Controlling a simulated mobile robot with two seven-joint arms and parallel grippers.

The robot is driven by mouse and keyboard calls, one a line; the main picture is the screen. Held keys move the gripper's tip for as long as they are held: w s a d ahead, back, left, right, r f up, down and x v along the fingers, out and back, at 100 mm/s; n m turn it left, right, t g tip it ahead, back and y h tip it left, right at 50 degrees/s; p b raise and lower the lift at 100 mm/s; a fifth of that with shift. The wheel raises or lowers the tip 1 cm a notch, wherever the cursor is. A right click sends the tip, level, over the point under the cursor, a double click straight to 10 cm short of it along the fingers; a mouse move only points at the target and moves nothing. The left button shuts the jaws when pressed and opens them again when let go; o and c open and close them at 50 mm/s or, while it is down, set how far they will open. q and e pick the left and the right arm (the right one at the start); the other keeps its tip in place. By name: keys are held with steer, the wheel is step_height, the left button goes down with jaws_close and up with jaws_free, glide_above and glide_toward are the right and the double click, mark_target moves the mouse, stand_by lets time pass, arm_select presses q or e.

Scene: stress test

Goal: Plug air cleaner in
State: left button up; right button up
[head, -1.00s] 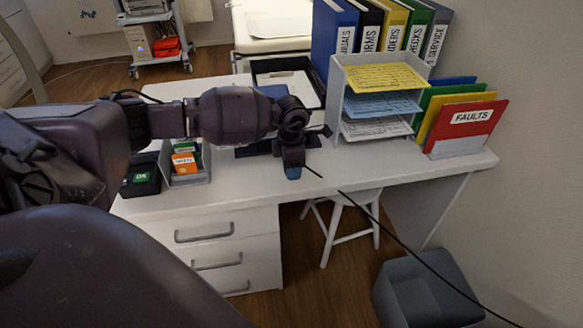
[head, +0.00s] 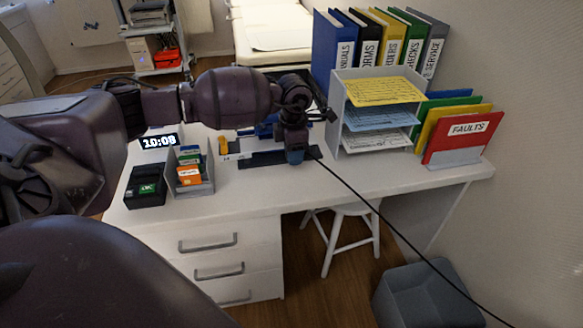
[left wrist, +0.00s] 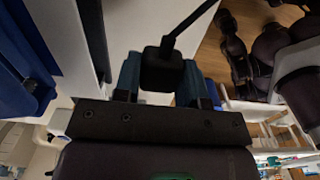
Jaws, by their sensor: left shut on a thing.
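My left gripper (head: 295,155) is over the white desk's front half in the head view, with its blue fingertips pointing down. The left wrist view shows its two blue fingers (left wrist: 160,80) on either side of a black plug (left wrist: 161,66), shut on it. A black cable (head: 375,212) runs from the gripper down to the lower right, past the desk's front edge. The cable also shows in the left wrist view (left wrist: 196,21). The plug's prongs are hidden. I cannot make out a socket or clearly identify the air cleaner. My right gripper is not in view.
The white desk (head: 360,182) holds a paper tray (head: 340,115), binders (head: 330,45), folders (head: 462,140), a clock (head: 160,141), a card box (head: 190,175) and a black box (head: 146,188). A stool (head: 335,240) and a blue-grey bin-like box (head: 425,290) stand on the floor.

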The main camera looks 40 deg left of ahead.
arm_select(q)
step_height(320, 180, up, 11)
steer(key=p, duration=0.1)
steer(key=shift+r, duration=0.15)
stand_by(0.7)
steer(key=s+d+f+m, duration=0.1)
steer(key=s+d+m, duration=0.3)
steer(key=m, duration=0.5)
steer(key=s+d+f+m+p, duration=0.1)
steer(key=s+d+m, duration=0.3)
steer(key=d+m, duration=0.3)
steer(key=s+d+f+m+p, duration=0.1)
steer(key=s+d+m, duration=0.4)
steer(key=m, duration=0.7)
steer(key=shift+d+f, duration=0.4)
steer(key=shift+d, duration=0.3)
